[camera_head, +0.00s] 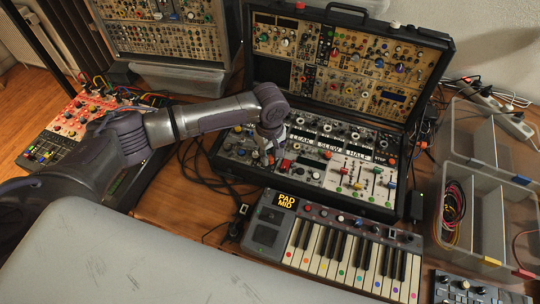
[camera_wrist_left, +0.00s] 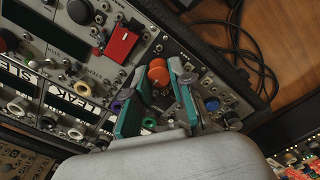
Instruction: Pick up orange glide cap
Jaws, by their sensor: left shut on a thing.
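The orange glide cap (camera_wrist_left: 158,74) shows in the left wrist view between the two teal fingertips of my left gripper (camera_wrist_left: 160,79). The gripper is shut on it. The cap is at the panel of the lower case; I cannot tell whether it is still seated or lifted. In the head view my left gripper (camera_head: 270,151) is over the left part of the open synth case (camera_head: 222,165), and the cap is hidden there by the gripper and wrist. My right gripper is in neither view.
A red block (camera_wrist_left: 122,44) stands close beside the fingers. Knobs and jacks crowd the panel, with another orange knob (camera_head: 327,155) to the right. A small keyboard (camera_head: 340,236) lies in front. Black cables (camera_wrist_left: 248,50) run beside the case. Divided clear bins (camera_head: 487,205) stand right.

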